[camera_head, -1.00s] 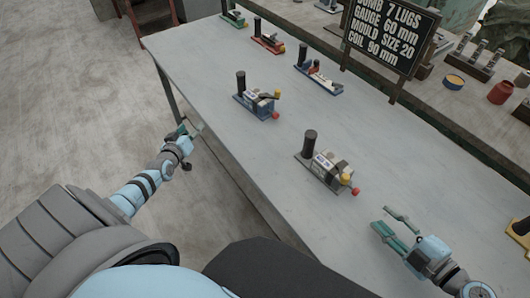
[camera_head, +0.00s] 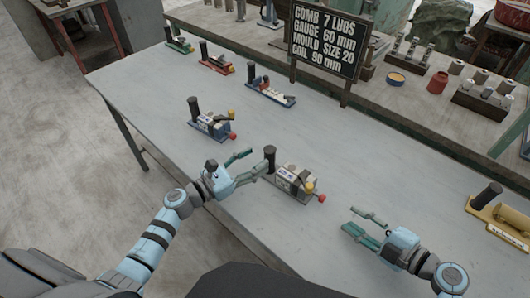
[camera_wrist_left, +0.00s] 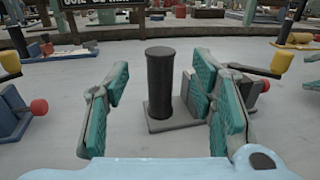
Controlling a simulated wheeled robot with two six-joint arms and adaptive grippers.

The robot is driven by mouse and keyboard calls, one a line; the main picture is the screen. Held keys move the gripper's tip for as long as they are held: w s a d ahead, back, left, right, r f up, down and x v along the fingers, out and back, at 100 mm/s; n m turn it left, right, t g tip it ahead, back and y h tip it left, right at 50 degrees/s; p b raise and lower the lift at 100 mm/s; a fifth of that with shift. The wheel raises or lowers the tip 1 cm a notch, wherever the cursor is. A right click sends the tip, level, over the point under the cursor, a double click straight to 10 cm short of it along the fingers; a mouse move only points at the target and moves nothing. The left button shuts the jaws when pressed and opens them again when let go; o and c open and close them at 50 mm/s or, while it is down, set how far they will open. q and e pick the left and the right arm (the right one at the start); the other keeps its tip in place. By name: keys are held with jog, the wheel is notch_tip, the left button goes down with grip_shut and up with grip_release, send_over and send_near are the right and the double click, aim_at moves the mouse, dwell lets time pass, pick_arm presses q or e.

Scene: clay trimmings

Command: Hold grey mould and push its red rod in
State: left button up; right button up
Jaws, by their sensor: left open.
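The grey mould (camera_head: 292,183) stands on the table, with an upright black post (camera_head: 270,158) at its left end, a yellow knob (camera_head: 309,187) and a red rod end (camera_head: 321,198) at its right. My left gripper (camera_head: 257,164) is open beside the black post. In the left wrist view, the post (camera_wrist_left: 160,84) stands upright between the spread green fingers, with gaps on both sides. The right finger partly hides the mould's body there; its red rod end (camera_wrist_left: 265,86) shows beyond. My right gripper (camera_head: 349,220) is open and empty, right of the red rod end.
A similar blue mould (camera_head: 212,125) stands behind my left gripper. Further moulds in blue, red and green stand along the far side. A yellow one (camera_head: 500,215) is at the right. A black sign (camera_head: 323,42) stands at the back. The table front is clear.

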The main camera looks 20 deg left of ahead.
aim_at(270, 149)
pick_arm(q)
jog(key=x, duration=0.6)
jog(key=shift+w+d, duration=0.2)
jog(key=shift+w, duration=0.05)
